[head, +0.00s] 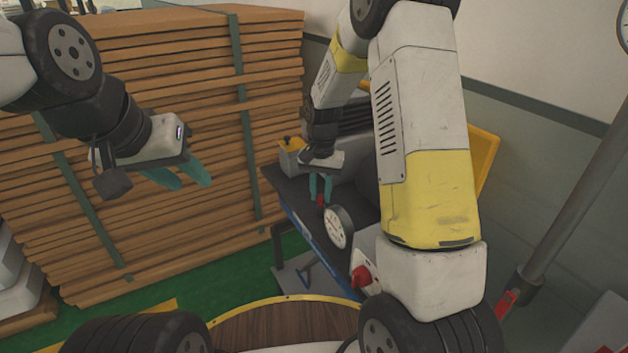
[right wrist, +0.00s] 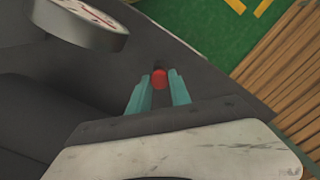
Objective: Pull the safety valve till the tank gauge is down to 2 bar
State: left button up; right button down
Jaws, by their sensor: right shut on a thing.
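The safety valve shows as a small red piece (head: 320,201) in the head view and a red end (right wrist: 159,78) in the right wrist view. My right gripper (head: 320,188) has its teal fingers shut on it from above; they also show in the right wrist view (right wrist: 160,92). The round white tank gauge (head: 338,227) is just right of and below the valve. Its rim and part of its dial (right wrist: 88,20) show at the top left of the wrist view. Its reading is too small to tell. My left gripper (head: 192,183) is open and empty, away to the left.
A dark bench (head: 290,192) with a blue edge is under the valve. A grey box (head: 290,158) with yellow stands at its back. A tall stack of brown boards (head: 190,120) fills the left. Green floor (head: 160,282) lies in front. My right arm hides part of the bench.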

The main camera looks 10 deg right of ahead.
aim_at(321, 196)
dwell(0.4)
jog(key=shift+r, duration=0.8)
jog(key=c, duration=1.2)
grip_release()
notch_tip(321, 196, up, 8)
jog(key=shift+f, duration=0.1)
